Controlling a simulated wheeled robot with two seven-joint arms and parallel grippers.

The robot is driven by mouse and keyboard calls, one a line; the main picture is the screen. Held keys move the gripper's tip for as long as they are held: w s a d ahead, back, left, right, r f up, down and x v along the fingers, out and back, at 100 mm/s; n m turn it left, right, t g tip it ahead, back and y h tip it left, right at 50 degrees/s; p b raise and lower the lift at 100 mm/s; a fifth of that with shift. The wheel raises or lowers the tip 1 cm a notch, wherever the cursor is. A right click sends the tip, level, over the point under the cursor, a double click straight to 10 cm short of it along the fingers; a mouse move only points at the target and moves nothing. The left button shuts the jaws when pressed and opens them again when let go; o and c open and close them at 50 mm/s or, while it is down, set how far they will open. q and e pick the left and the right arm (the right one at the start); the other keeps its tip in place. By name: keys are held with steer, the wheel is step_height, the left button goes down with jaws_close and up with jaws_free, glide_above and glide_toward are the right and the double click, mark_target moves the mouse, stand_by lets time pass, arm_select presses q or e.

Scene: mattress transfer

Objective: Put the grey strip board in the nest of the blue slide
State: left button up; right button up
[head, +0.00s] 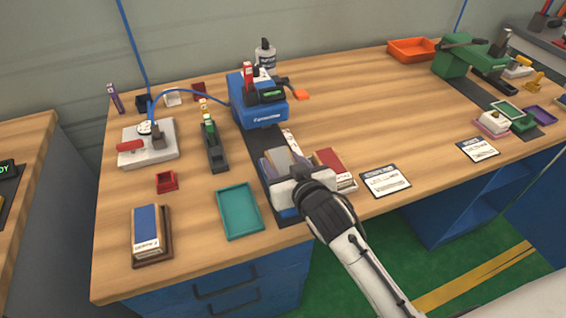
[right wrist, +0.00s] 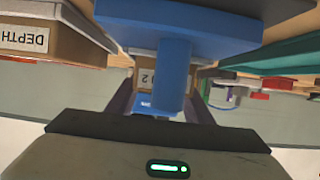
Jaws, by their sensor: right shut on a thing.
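The blue slide (head: 282,213) sits on the dark rail at the front middle of the bench, mostly hidden under my right gripper in the head view. In the right wrist view its blue body (right wrist: 180,28) and upright post fill the middle. My right gripper (head: 284,165) is shut on the blue post (right wrist: 172,85) between its fingers. A grey-brown piece (head: 283,160) shows at the slide, just beyond my gripper; it looks like the grey strip board, but its seating is partly hidden. My left gripper is not in view.
A blue machine (head: 258,108) stands at the rail's far end. A teal tray (head: 240,212) lies left of the slide, a red-topped labelled block (head: 333,166) close on its right. A blue-topped block (head: 151,230) sits front left.

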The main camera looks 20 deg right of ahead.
steer(key=shift+f, duration=0.15)
steer(key=o, duration=1.1)
steer(key=shift+s+r, duration=0.1)
steer(key=shift+r, duration=0.1)
steer(key=v, duration=1.2)
